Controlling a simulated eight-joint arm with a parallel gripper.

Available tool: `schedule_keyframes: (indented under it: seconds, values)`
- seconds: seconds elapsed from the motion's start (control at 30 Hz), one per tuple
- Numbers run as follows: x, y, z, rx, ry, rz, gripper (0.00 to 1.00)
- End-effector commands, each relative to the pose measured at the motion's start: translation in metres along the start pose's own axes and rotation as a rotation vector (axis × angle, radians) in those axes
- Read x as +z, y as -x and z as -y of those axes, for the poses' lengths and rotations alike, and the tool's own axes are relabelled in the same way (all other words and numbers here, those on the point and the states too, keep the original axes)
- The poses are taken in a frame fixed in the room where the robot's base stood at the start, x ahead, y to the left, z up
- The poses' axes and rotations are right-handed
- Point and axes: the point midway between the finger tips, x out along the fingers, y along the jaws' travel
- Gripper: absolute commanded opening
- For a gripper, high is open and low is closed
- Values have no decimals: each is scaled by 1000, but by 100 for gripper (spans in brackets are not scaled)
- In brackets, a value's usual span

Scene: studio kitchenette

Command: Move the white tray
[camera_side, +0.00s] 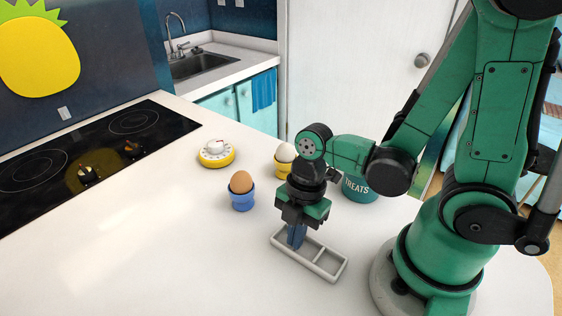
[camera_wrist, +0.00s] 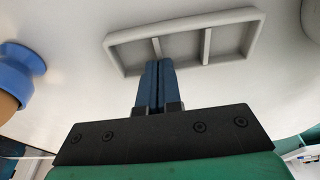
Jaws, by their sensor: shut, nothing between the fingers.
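The white tray (camera_side: 331,279) is a shallow, long frame with dividers, lying on the white counter. Its dividers also show in the wrist view, where the tray (camera_wrist: 231,17) spans the upper middle. My gripper (camera_side: 296,243) points down over the far left end of the tray, its blue fingers together with nothing between them. In the wrist view the closed fingers (camera_wrist: 157,68) reach up to the tray's near edge and overlap it beside one divider. I cannot tell whether the fingertips touch the tray. Part of the tray's far end is hidden behind the fingers in the side view.
A brown egg in a blue cup (camera_side: 242,201) stands left of my gripper. A white egg in a yellow cup (camera_side: 281,168) and a teal TREATS container (camera_side: 357,189) stand behind it. A yellow-and-white timer (camera_side: 216,154) sits farther back. The front-left counter is clear.

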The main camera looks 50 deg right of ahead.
Motion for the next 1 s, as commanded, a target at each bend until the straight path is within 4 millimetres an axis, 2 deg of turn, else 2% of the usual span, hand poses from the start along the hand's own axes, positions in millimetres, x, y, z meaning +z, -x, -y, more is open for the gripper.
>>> schedule_keyframes:
  seconds: [0.4,0.53,0.7,1.0]
  values:
    - [79,12,-2,9,-9,26,0]
    - [99,16,-2,9,-6,26,0]
    - [110,18,-1,7,-1,26,0]
    - [111,18,-1,7,-2,26,0]
